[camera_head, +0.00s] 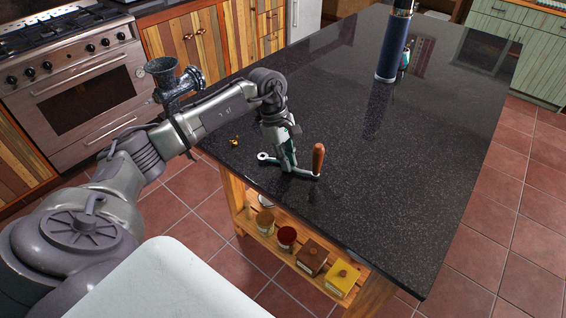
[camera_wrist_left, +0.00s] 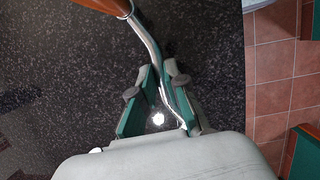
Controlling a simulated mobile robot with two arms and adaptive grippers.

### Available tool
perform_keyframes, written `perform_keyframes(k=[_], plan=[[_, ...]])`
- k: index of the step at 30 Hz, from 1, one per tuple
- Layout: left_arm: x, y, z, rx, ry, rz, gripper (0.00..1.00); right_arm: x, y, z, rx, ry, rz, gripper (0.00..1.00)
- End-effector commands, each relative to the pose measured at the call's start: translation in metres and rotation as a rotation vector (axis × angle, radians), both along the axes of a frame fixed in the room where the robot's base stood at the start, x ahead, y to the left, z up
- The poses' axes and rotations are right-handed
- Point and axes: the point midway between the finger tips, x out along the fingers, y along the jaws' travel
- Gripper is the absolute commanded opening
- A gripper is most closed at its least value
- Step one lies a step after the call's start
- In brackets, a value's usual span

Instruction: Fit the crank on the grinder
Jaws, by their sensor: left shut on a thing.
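The crank is a curved metal bar (camera_head: 302,172) with a ring at its left end and an upright brown wooden handle (camera_head: 318,158) at its right end. It is at the dark counter top, near the front left edge. My left gripper (camera_head: 289,168) points down and is shut on the bar between ring and handle. In the left wrist view the bar (camera_wrist_left: 147,42) passes between the fingers (camera_wrist_left: 156,88), with the handle (camera_wrist_left: 103,6) at the top. The dark speckled grinder (camera_head: 176,82) shows its funnel-shaped hopper behind my left arm; its lower part is hidden. My right gripper is not seen.
The dark counter (camera_head: 400,190) is mostly clear. A small yellowish piece (camera_head: 235,141) lies left of the gripper. A tall blue cylinder (camera_head: 393,45) stands at the back. Jars and boxes sit on a wooden shelf (camera_head: 290,262) below. A stove (camera_head: 85,85) is at left.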

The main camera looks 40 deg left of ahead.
Motion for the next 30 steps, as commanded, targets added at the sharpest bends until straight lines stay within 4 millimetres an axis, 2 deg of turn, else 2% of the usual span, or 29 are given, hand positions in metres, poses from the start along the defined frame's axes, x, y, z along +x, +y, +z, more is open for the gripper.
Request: perform_keyframes(k=[8,24,30], plan=[[0.001,0.000,0.012,0.000,-0.002,0.000,0.00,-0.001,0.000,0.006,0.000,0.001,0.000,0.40],[0.001,0.000,0.056,-0.001,-0.003,0.001,0.00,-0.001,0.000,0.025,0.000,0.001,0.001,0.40],[0.000,0.000,0.061,-0.001,-0.001,0.000,0.00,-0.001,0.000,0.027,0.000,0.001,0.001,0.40]])
